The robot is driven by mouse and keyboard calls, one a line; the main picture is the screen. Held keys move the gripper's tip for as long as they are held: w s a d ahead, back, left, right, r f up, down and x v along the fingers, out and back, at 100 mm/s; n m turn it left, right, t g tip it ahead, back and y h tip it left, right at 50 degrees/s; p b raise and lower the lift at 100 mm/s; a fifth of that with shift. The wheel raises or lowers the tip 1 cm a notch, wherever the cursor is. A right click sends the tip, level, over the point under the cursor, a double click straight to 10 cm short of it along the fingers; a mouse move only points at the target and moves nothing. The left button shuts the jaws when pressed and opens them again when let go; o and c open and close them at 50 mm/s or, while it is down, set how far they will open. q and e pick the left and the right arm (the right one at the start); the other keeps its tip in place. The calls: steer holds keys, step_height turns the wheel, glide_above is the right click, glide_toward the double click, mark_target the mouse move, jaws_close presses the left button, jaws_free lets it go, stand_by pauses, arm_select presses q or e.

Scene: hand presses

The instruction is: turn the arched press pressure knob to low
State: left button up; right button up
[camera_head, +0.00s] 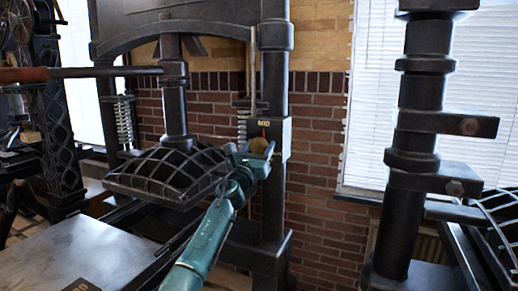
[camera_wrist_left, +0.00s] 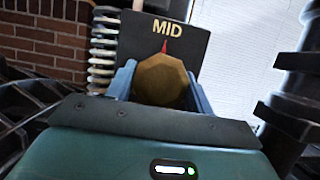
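The arched press (camera_head: 275,80) stands left of centre in the head view. On its right upright is a dark box with a "MID" label (camera_head: 264,123) and a brass pressure knob (camera_head: 259,145). In the left wrist view the knob (camera_wrist_left: 162,80) is faceted, and a red pointer (camera_wrist_left: 164,46) above it points up at the "MID" label (camera_wrist_left: 167,27). My left gripper (camera_head: 259,150) is at the knob. Its two blue fingers (camera_wrist_left: 161,85) lie along both sides of the knob, with no clear gap visible. My right gripper is not in view.
The press's ribbed platen (camera_head: 170,172) is left of my left arm. A long bar with a wooden handle (camera_head: 25,75) reaches in from the left. A coil spring (camera_wrist_left: 103,45) hangs beside the label box. Another dark press (camera_head: 410,140) stands at right.

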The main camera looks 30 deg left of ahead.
arm_select(q)
steer(key=c, duration=0.5)
steer(key=shift+o, duration=0.2)
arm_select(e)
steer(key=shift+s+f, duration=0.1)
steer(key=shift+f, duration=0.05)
